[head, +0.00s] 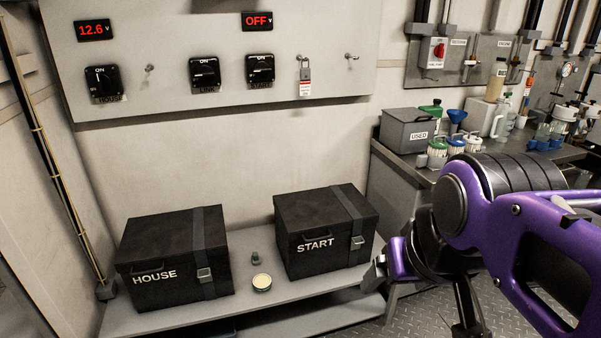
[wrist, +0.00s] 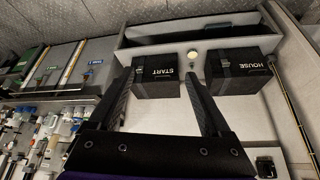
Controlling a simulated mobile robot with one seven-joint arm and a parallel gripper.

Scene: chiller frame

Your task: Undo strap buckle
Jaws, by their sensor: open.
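Two black boxes stand side by side on a light shelf: the HOUSE box (head: 165,262) at left and the START box (head: 318,228) at right. Each has a dark strap over its lid and down its front, with a metal buckle: the HOUSE buckle (head: 204,274) and the START buckle (head: 357,243). Both buckles look fastened, but detail is small. In the wrist view, which is upside down, the START box (wrist: 155,84) appears between and beyond my fingers and the HOUSE box (wrist: 240,70) to the right. My gripper (wrist: 158,76) is open and empty, apart from both boxes.
A round pale-lidded tin (head: 262,282) and a small green item (head: 255,258) sit between the boxes. A switch panel (head: 220,95) hangs above. At right, a workbench (head: 400,160) holds a grey USED bin (head: 408,132) and several bottles. Space in front of the shelf looks clear.

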